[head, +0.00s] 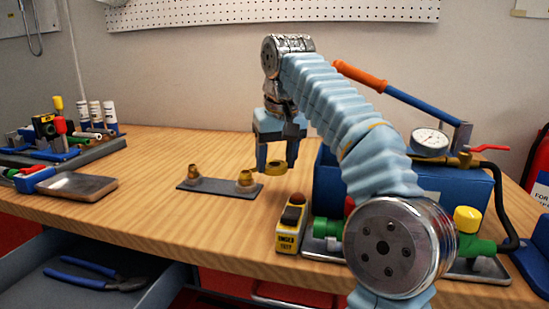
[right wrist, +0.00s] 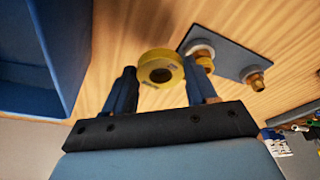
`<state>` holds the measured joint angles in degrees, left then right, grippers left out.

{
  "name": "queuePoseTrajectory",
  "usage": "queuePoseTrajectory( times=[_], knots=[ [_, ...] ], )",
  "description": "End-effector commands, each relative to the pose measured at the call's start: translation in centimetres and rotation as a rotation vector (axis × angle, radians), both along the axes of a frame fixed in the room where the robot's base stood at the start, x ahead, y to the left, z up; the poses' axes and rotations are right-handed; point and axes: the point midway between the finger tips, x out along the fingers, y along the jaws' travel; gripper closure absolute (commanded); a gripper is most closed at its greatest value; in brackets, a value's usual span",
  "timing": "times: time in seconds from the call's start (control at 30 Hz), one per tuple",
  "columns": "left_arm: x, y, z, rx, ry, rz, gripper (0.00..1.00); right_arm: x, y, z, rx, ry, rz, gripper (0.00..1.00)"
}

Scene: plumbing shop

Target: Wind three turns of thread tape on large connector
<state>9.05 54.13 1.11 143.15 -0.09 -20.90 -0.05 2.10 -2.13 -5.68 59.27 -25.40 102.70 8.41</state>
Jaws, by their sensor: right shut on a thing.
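My right gripper (head: 276,162) is shut on a yellow tape roll (head: 276,169), held above the bench just right of the connector plate. In the right wrist view the tape roll (right wrist: 148,61) sits between the fingers, its round hole facing the camera. The large brass connector (head: 245,176) stands upright at the right end of a dark grey plate (head: 217,188). It also shows in the right wrist view (right wrist: 204,62), partly behind a finger, with a pale ring near its base. The small brass connector (head: 192,171) stands at the left end. My left gripper is out of view.
A yellow block with a label (head: 289,238) stands right of the plate. A blue tank (head: 330,190) with a pressure gauge (head: 430,142) and orange-handled lever fills the right, partly behind my arm. A metal tray (head: 77,186) lies left. The bench between tray and plate is clear.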

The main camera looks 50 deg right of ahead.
Motion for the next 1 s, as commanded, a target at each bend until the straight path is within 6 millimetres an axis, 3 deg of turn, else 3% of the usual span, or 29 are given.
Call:
queuePoseTrajectory(
  times=[0.5,0.8,1.0],
  knots=[
    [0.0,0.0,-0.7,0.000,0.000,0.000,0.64,-1.3,3.6,0.0,0.000,0.000,0.000,0.72],
    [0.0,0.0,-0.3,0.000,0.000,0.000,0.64,-0.6,6.1,0.1,0.000,0.000,0.002,0.72],
    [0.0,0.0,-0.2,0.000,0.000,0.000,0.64,-0.5,6.7,0.0,-0.001,0.000,0.000,0.72]
  ],
)
